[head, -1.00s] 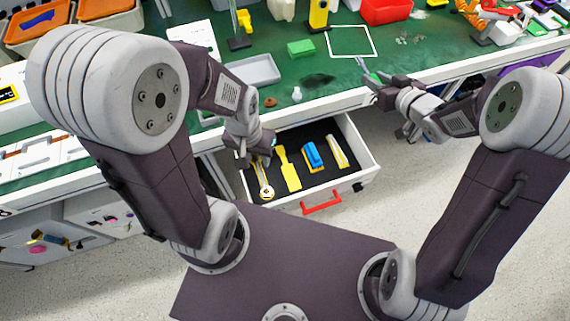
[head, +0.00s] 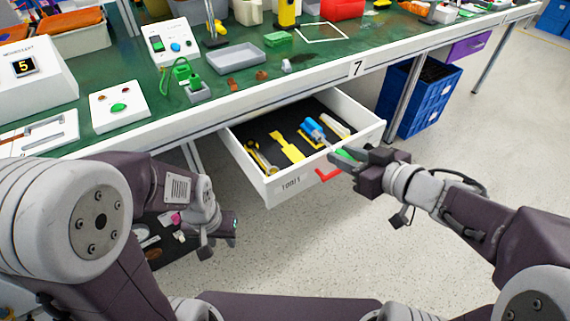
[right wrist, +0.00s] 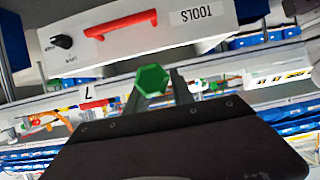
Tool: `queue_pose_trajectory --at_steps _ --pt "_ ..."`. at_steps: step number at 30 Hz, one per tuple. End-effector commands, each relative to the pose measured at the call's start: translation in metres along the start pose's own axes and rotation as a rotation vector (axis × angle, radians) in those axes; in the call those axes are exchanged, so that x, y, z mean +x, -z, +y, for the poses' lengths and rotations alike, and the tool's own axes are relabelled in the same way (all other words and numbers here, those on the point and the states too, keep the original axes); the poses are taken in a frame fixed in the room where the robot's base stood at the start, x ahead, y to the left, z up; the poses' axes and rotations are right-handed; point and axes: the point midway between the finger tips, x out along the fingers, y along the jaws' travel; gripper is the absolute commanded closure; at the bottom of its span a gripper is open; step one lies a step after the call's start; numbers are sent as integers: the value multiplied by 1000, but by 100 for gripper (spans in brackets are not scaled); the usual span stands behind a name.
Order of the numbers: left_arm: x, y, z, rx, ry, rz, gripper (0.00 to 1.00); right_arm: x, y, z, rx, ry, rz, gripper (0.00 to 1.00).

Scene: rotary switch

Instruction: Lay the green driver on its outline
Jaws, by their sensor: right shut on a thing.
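My right gripper (head: 350,155) is shut on the green driver (head: 342,153), just outside the drawer's front right part, near the red handle. In the right wrist view the driver's hexagonal green end (right wrist: 151,79) shows between the fingers; the rest of it is hidden. The open drawer (head: 283,186) has a dark lining with tool shapes on it. A bare yellow driver-like outline (head: 287,147) lies in the middle. A blue-handled tool (head: 314,130) lies to its right over yellow. My left gripper (head: 225,228) hangs low, left of the drawer; its jaws are unclear.
A metal wrench (head: 262,157) lies at the drawer's left, and a pale tool (head: 335,125) at its right. The drawer's front has a red handle (head: 329,174). The green-topped workbench (head: 330,62) overhangs behind, with a grey tray (head: 236,58). A blue crate (head: 430,97) stands below right.

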Motion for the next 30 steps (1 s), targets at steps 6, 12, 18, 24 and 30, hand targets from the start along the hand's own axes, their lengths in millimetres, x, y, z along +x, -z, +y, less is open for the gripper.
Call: queue_pose_trajectory --at_steps 6,12,18,24,30 --pt "-10 1 0 0 0 1 64 6 8 0 4 4 3 100" --pt "-64 7 1 0 0 1 64 40 31 -2 12 13 -3 100" --pt "-87 9 2 0 0 2 64 85 35 -1 -1 6 -3 100" --pt "-66 7 1 0 0 0 64 144 54 0 -3 2 3 100" --pt "-61 6 1 0 0 0 64 180 71 1 0 0 1 100"
